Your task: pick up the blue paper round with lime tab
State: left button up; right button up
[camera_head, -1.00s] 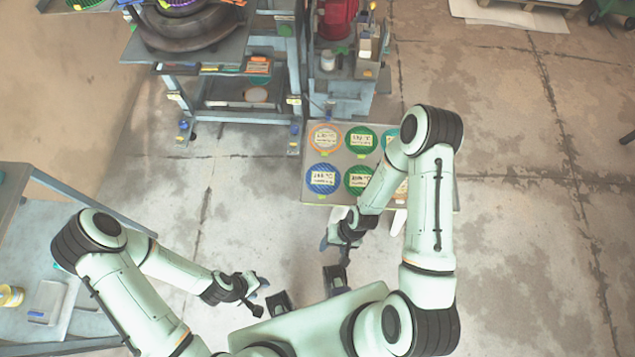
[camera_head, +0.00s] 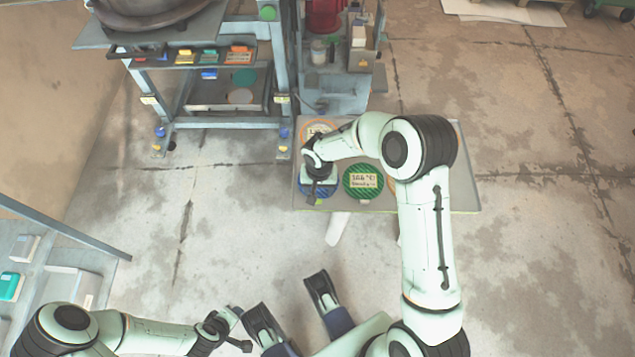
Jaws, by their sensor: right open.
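The blue paper round (camera_head: 331,190) lies at the front left of a grey board. My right gripper (camera_head: 318,194) is right above it, pointing down and open. The gripper covers most of the round, and only parts of its blue rim show. Its lime tab is hidden or too small to tell. I cannot tell whether the fingers touch the round. My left gripper (camera_head: 242,329) is low in the picture, far from the board, with its fingers apart and nothing seen between them.
On the grey board (camera_head: 458,185), a green round (camera_head: 362,181) lies right of the blue one and an orange-rimmed round (camera_head: 305,131) behind it. My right arm hides other rounds. A shelved bench (camera_head: 215,122) stands behind left; a side table (camera_head: 30,313) is at left.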

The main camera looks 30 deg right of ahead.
aim_at(318, 203)
jog(key=shift+f+b, duration=0.3)
jog(key=shift+f, duration=1.15)
notch_tip(318, 203, down, 4)
jog(key=shift+a+r+b, duration=0.1)
jog(key=shift+b, duration=0.55)
jog(key=shift+w+f, duration=0.1)
jog(key=shift+f, duration=0.35)
pick_arm(q)
jog(key=f, duration=0.1)
jog(key=w+a+f, duration=0.1)
jog(key=shift+w+a+f, duration=0.25)
jog(key=shift+a+f, duration=0.05)
jog(key=shift+f, duration=0.1)
pick_arm(e)
grip_shut()
